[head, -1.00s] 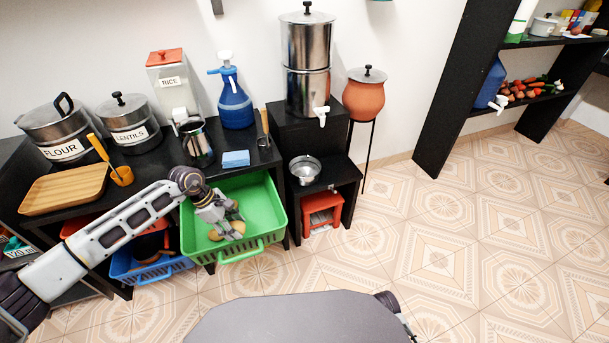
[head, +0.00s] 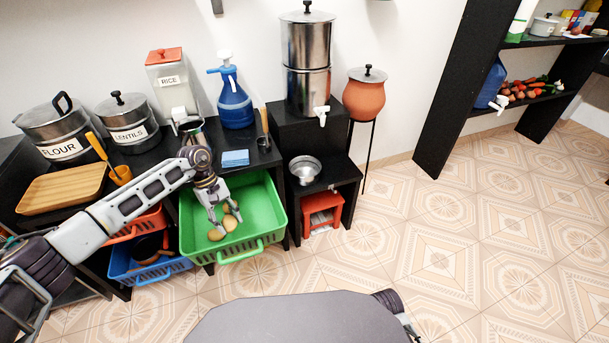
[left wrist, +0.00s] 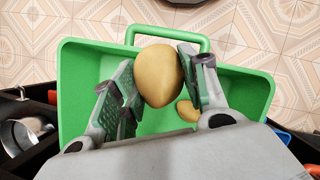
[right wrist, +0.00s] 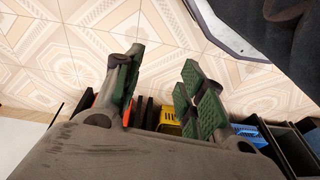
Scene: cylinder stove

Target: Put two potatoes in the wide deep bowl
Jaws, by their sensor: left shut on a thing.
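My left gripper (head: 226,226) is over the green basket (head: 264,204), with its fingers shut on a potato (left wrist: 158,75). In the left wrist view the held potato sits between the two fingers, and a smaller-looking potato (left wrist: 187,110) lies in the basket beside them. The head view shows potatoes (head: 215,235) around the fingertips. A metal bowl (head: 305,168) stands on the low black stand right of the basket. It shows partly at the left edge of the left wrist view (left wrist: 18,138). My right gripper (right wrist: 160,90) is open and empty above the floor.
The black counter above the basket holds a blue sponge (head: 235,158), a blue bottle (head: 235,100) and pots. A steel water filter (head: 307,65) stands behind the bowl. A clay pot (head: 366,95) is on a thin stand to the right.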

